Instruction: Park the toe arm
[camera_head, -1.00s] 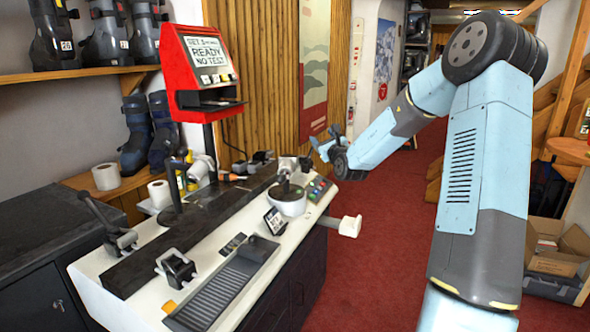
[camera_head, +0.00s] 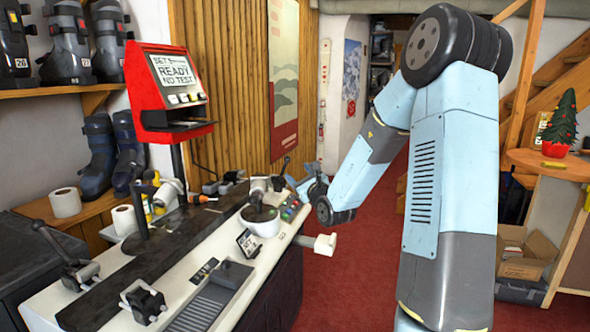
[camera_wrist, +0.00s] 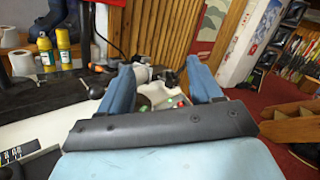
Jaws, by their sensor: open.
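The white binding bench (camera_head: 215,262) runs along the left of the head view. A black lever clamp (camera_head: 68,258) stands at the near left end. My gripper (camera_head: 308,186) is open and empty beside the bench's far right end, near the coloured buttons (camera_head: 292,210). In the wrist view, its two blue fingers (camera_wrist: 160,78) stand apart, with the bench and buttons visible between them.
A red display unit (camera_head: 175,90) reading "READY NO TEST" rises on a post behind the bench. A cream handle (camera_head: 322,243) sticks out from the bench's right side. Boots (camera_head: 98,150) and paper rolls (camera_head: 65,203) are at left.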

